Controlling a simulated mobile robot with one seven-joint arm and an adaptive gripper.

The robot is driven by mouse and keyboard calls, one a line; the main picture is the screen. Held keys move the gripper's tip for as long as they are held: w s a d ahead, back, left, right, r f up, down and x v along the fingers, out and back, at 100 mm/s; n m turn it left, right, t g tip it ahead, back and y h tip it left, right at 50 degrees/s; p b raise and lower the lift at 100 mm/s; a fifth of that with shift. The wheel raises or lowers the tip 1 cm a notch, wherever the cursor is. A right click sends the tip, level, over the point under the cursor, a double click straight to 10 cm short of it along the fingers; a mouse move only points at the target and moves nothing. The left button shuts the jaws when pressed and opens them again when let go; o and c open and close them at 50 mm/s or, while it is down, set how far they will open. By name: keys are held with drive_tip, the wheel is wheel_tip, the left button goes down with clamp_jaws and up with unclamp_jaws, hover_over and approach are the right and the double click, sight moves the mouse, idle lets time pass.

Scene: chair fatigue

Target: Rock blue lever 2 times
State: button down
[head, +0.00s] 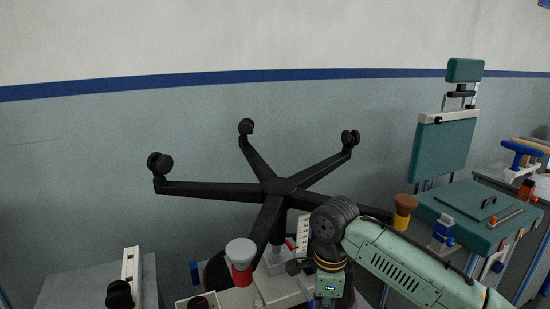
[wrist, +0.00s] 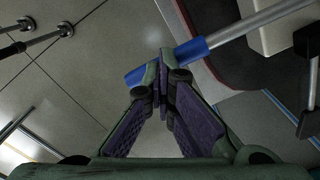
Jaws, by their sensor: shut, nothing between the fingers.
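The blue lever shows in the wrist view as a blue grip (wrist: 190,51) on a pale metal rod, running from the middle up to the right. My gripper (wrist: 165,55) is shut and empty. Its fingertips overlap the blue grip in the picture and hide part of it; the grip shows on both sides of them. I cannot tell whether they touch it. In the head view my arm reaches in from the lower right and its end drops below the frame, so the fingers are hidden there.
An upturned black five-arm chair base (head: 280,186) stands near my arm. A red and white cup-like part (head: 241,262) is left of it. A teal chair-like rig (head: 443,147) stands at right. A grey bench (head: 75,285) is at lower left. Tiled floor shows left in the wrist view.

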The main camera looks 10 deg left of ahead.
drive_tip(key=shift+d+r+p, duration=0.2)
drive_tip(key=shift+r+p, duration=0.85)
drive_tip(key=shift+p, duration=0.1)
drive_tip(key=shift+r+p, duration=0.3)
drive_tip(key=shift+r, duration=0.05)
drive_tip(key=shift+r+p, duration=0.5)
drive_tip(key=shift+r, duration=0.05)
drive_tip(key=shift+a+r+p, duration=0.1)
drive_tip(key=shift+r+p, duration=1.3)
wheel_tip(320, 180, up, 2)
drive_tip(key=shift+r, duration=0.1)
